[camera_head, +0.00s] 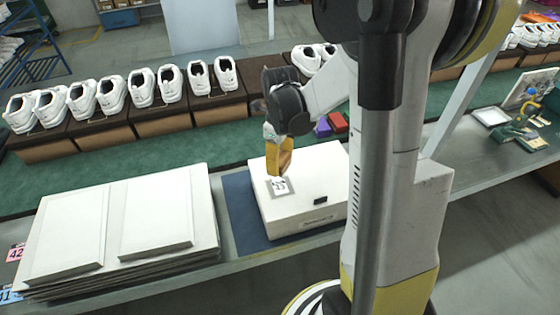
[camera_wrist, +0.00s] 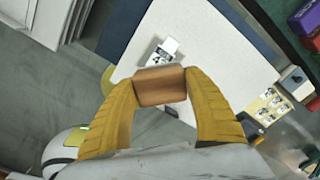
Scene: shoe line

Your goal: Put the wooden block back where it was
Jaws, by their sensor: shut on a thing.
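The wooden block (camera_wrist: 161,86) is brown and sits between the two yellow fingers of my gripper (camera_wrist: 160,90) in the wrist view. My gripper is shut on it. In the head view my gripper (camera_head: 279,160) points down over the white box (camera_head: 300,208), near the printed label (camera_head: 280,186) on its top. The block (camera_head: 286,159) shows there only in part, behind a finger. In the wrist view the label (camera_wrist: 160,54) lies just beyond the block. I cannot tell whether the block touches the box.
The white box stands on a blue mat (camera_head: 240,210) on the grey bench. A stack of white panels (camera_head: 120,230) lies to its left. Behind are a green belt (camera_head: 130,165) and white shoes on brown boxes. Red and purple boxes (camera_head: 337,122) stand behind the white box.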

